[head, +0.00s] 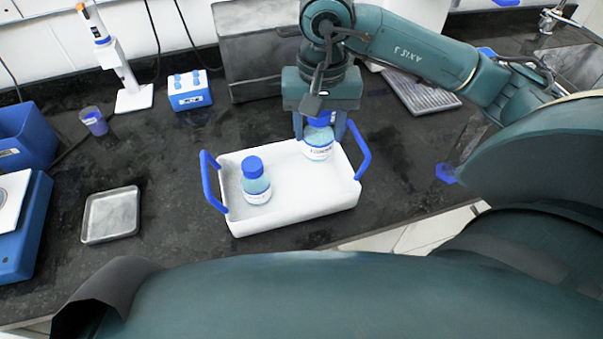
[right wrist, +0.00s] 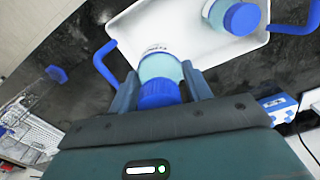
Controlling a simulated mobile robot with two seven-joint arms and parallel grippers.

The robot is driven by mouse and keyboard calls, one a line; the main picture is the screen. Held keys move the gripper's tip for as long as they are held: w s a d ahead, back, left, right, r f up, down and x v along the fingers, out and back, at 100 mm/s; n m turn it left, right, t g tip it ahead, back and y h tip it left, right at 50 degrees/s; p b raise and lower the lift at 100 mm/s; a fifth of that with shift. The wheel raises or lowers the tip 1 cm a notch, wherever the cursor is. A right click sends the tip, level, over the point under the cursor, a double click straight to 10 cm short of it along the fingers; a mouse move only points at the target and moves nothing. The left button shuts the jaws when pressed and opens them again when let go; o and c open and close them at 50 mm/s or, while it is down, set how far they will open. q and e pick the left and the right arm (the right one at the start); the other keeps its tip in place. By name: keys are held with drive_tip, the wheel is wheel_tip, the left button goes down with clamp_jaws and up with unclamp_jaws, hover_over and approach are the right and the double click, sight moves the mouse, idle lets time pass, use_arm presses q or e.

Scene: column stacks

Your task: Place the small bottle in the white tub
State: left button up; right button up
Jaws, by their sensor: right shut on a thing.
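The white tub (head: 290,205), with blue handles at its left and right ends, stands on the dark counter. My right gripper (head: 325,128) is shut on a blue-capped bottle (head: 318,151) at the tub's back right corner. In the right wrist view, this bottle (right wrist: 160,65) is between the fingers, gripped near its blue cap, with its base over the tub's inside. I cannot tell whether it touches the tub's floor. A second blue-capped bottle (head: 257,184) stands in the left part of the tub. My left gripper is not in view.
A metal tray (head: 110,215) lies left of the tub, with a small beaker (head: 93,121) behind it. A blue rack (head: 189,90) and a pipette stand (head: 133,98) are at the back. Blue equipment (head: 25,225) fills the left edge. A grooved plate (head: 420,92) lies back right.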

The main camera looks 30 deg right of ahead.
sight(317, 149)
wheel_tip(317, 149, down, 5)
drive_tip(key=shift+f+b, duration=0.15)
drive_tip(key=shift+b, duration=1)
drive_tip(key=shift+f, duration=0.3)
wheel_tip(317, 149, down, 3)
drive_tip(key=shift+f+b, duration=0.1)
drive_tip(key=shift+b, duration=0.85)
drive_tip(key=shift+f, duration=0.1)
drive_tip(key=o, duration=0.7)
drive_tip(key=shift+f, duration=0.15)
drive_tip(key=shift+c, duration=0.2)
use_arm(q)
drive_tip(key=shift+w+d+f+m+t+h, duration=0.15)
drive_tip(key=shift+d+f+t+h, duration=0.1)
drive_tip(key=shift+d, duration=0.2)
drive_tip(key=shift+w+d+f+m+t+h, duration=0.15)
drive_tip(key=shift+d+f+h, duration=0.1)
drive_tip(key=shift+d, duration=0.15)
use_arm(e)
drive_tip(key=o, duration=0.5)
drive_tip(key=shift+c, duration=0.2)
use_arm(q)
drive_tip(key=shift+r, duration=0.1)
